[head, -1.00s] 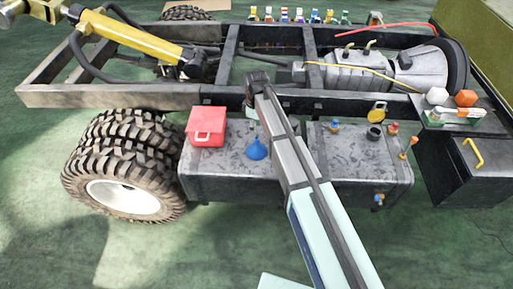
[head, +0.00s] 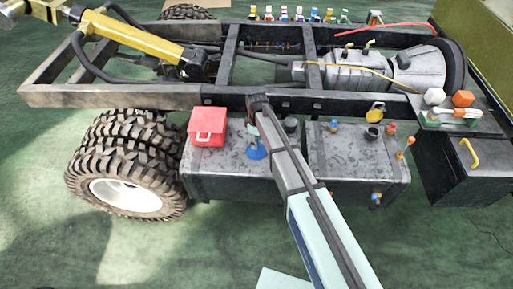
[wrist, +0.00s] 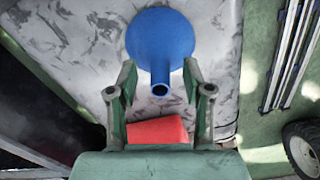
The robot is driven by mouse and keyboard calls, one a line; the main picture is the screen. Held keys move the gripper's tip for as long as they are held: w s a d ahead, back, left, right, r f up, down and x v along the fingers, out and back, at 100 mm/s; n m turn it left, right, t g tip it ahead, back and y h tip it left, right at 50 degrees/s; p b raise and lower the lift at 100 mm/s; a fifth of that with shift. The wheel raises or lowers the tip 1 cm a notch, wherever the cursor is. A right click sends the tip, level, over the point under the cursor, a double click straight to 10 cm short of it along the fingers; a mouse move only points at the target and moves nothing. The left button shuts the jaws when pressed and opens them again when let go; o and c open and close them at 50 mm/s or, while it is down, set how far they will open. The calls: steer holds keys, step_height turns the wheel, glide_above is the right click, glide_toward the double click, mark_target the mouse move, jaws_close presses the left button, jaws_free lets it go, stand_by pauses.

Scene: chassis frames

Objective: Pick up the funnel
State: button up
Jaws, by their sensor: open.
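The blue funnel (head: 257,152) sits on top of the grey metal tank, partly hidden by my arm in the head view. In the wrist view the funnel (wrist: 162,34) shows its wide round part at the top and its open spout end pointing down the picture. My gripper (wrist: 159,68) is open and empty, its two green fingers apart on either side of the spout's line. No contact with the funnel is clear. In the head view my gripper (head: 254,136) is small and partly hidden, just above the funnel.
A red box (head: 207,127) stands left of the funnel on the grey tank (head: 225,163); it also shows between the fingers in the wrist view (wrist: 158,130). A second tank (head: 340,160) with caps and fittings lies right. The chassis rail (head: 120,97) runs behind.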

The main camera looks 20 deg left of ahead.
jaws_close()
steer(key=shift+r, duration=0.15)
